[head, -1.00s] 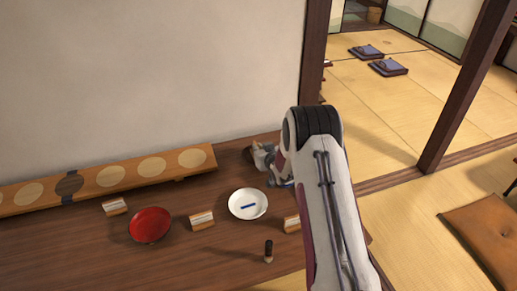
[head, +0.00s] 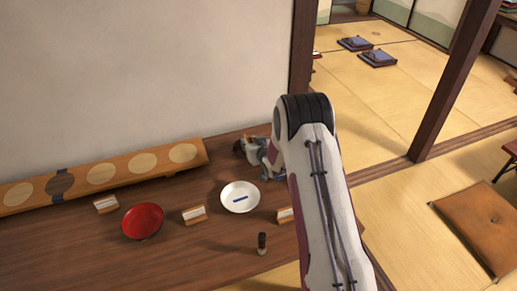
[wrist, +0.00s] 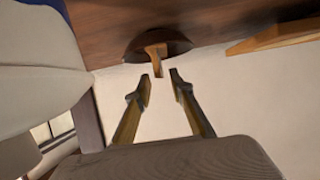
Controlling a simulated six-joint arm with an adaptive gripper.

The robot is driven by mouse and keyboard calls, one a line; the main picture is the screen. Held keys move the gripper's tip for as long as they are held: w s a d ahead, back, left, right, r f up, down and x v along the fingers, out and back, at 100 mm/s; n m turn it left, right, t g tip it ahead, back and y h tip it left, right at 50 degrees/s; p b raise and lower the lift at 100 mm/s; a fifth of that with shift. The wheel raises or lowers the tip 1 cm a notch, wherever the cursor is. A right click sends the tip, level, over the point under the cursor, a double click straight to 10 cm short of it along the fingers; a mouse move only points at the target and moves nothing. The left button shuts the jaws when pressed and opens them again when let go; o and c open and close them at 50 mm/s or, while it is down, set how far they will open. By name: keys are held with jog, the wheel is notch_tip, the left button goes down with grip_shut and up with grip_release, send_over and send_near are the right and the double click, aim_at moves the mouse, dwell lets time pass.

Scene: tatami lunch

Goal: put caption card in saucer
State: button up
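Several caption cards, small tan blocks with whitish faces, stand on the dark wooden table: one at left (head: 106,204), one in the middle (head: 194,215), and one at right (head: 284,215), partly hidden by my arm. The white saucer (head: 228,189) lies between the middle and right cards, with a short blue bar on its inside; I cannot tell whether this is a mark or a loose thing. My gripper (wrist: 161,88) is open in the wrist view. A wooden piece (wrist: 157,52) shows beyond its fingertips, against a dark round shape.
A red bowl (head: 142,221) sits left of the middle card. A small dark upright object (head: 262,243) stands in front of the saucer. A long board with round discs (head: 128,178) lies along the wall. A wooden post (head: 452,80) and cushions are on the tatami at right.

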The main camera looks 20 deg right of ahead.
jog(key=v, duration=1.1)
dwell(0.3)
dwell(0.5)
jog(key=s+a+r+g+h, duration=0.1)
jog(key=s+a+r+g, duration=0.1)
jog(key=s+r, duration=0.6)
jog(key=s+a+r+g, duration=0.15)
jog(key=s+r, duration=0.35)
jog(key=r, duration=0.6)
jog(key=s+a+r+g, duration=0.2)
jog(key=s+a, duration=0.2)
jog(key=s, duration=1.1)
jog(key=s+a+r+g+y, duration=0.1)
jog(key=s+a+r, duration=0.2)
jog(key=s, duration=1.3)
jog(key=shift+a+r+g, duration=0.3)
jog(key=shift+a+g, duration=0.05)
jog(key=shift+a, duration=0.1)
